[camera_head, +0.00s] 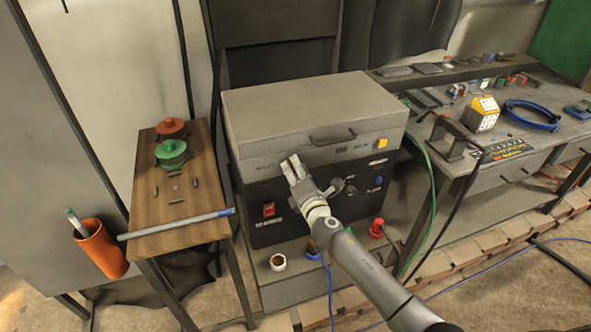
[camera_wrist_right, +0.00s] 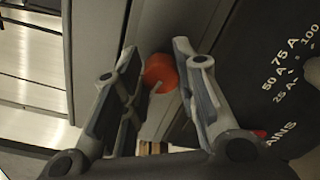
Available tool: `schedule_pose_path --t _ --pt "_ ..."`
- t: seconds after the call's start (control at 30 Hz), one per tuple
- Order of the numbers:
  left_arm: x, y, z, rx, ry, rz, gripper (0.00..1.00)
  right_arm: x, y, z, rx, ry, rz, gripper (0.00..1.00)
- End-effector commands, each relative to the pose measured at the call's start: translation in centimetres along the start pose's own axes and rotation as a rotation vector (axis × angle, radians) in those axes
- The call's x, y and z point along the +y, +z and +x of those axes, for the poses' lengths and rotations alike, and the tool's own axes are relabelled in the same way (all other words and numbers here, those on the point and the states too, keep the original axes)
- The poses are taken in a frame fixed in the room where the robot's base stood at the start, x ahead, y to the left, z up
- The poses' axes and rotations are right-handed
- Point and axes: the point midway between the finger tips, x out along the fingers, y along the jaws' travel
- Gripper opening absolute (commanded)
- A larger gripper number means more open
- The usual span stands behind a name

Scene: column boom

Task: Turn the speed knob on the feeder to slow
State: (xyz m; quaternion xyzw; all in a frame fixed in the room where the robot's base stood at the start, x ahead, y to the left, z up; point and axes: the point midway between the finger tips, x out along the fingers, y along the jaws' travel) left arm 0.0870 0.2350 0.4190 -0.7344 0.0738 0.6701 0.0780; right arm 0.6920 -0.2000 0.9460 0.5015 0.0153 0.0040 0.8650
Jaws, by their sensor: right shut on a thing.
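The feeder (camera_head: 300,105) is the grey box on top of a black-fronted unit (camera_head: 250,200). My right gripper (camera_head: 292,166) reaches to the left part of the feeder's grey front. In the right wrist view its fingers (camera_wrist_right: 157,55) stand on either side of a round orange-red knob (camera_wrist_right: 160,72) with a grey pointer line. The gripper is shut on this knob. In the head view the gripper hides the knob, and I cannot read its slow and fast marks. My left gripper is not in view.
The black front has a red switch (camera_head: 269,210) and dials, with an ampere scale (camera_wrist_right: 287,65) in the wrist view. A wooden side table (camera_head: 160,215) holds red and green round items and a metal bar. A workbench (camera_head: 530,140) stands at right. Cables cross the floor.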

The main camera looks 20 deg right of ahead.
Motion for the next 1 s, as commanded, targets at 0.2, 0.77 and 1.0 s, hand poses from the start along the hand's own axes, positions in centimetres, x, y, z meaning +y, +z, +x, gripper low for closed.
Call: schedule_pose_path --t 0.2,0.77,1.0 --pt "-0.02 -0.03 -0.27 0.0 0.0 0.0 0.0 -0.03 -0.07 -0.02 -0.002 -0.001 -0.149 0.04" --pt "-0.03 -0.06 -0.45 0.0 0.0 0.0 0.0 -0.11 -0.13 -0.04 -0.005 -0.003 -0.283 0.04" --pt "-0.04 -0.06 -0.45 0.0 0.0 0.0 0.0 -0.11 -0.12 -0.04 -0.005 -0.003 -0.282 0.03"
